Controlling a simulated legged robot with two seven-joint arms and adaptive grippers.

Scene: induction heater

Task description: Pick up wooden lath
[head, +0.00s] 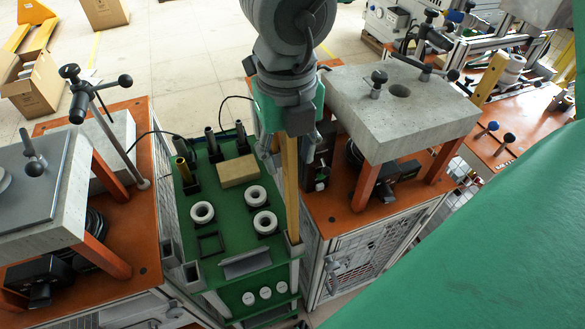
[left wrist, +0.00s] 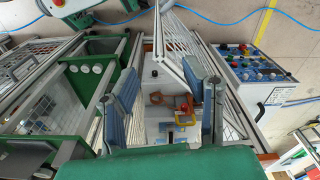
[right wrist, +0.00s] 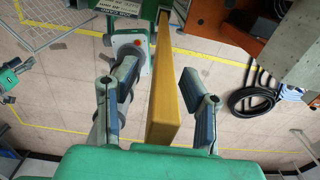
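The wooden lath (head: 291,185) stands upright, long and yellow-brown, at the right edge of the green trolley. My right gripper (head: 288,150) is above the trolley at the lath's upper part, which it partly hides. In the right wrist view the lath (right wrist: 163,110) runs between the two spread fingers of my right gripper (right wrist: 157,78), with visible gaps on both sides. My left gripper (left wrist: 168,105) is open and empty in the left wrist view. It does not show clearly in the head view.
The green trolley top (head: 205,240) carries white rings, dark cylinders and a tan block (head: 238,171). Orange benches with concrete slabs stand left and right (head: 405,105) of it. The left wrist view shows a white cabinet with a red button (left wrist: 184,108) and a control panel (left wrist: 265,75).

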